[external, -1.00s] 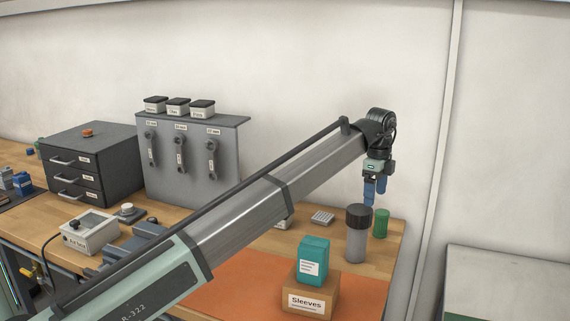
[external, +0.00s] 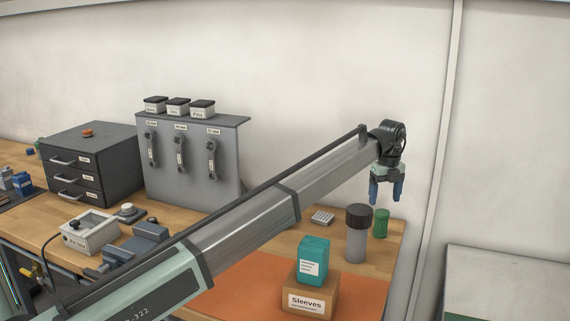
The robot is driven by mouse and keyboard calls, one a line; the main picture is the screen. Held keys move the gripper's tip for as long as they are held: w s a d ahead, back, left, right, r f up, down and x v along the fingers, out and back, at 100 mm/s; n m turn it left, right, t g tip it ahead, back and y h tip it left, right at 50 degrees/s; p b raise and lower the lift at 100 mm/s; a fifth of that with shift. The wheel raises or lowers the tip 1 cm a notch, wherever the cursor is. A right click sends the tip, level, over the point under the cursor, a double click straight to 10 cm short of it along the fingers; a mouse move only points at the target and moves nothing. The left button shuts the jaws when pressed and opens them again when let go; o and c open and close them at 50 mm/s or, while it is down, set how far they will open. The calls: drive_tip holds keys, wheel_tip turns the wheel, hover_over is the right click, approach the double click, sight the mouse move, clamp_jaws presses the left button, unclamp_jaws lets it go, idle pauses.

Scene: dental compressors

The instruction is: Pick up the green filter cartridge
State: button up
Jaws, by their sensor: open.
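The green filter cartridge (external: 381,224) is a small green cylinder with a darker cap. It stands upright on the wooden bench near its right back edge. My gripper (external: 385,202) hangs above it with blue fingers pointing down, spread apart and empty. In the picture the fingertips are just over the cartridge's top. The exact gap and depth between them cannot be told from this one view.
A grey cylinder with a black cap (external: 358,234) stands just left of the cartridge. A teal box (external: 313,262) sits on the Sleeves carton (external: 310,297) in front. A ribbed metal piece (external: 322,217) lies behind left. The bench (external: 396,248) ends close to the right.

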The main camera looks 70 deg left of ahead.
sight(381, 223)
wheel_tip(381, 223, down, 10)
drive_tip(key=shift+s+d+f, duration=0.1)
drive_tip(key=shift+s+f, duration=0.05)
idle(0.5)
drive_tip(key=shift+c, duration=0.2)
drive_tip(key=c, duration=1)
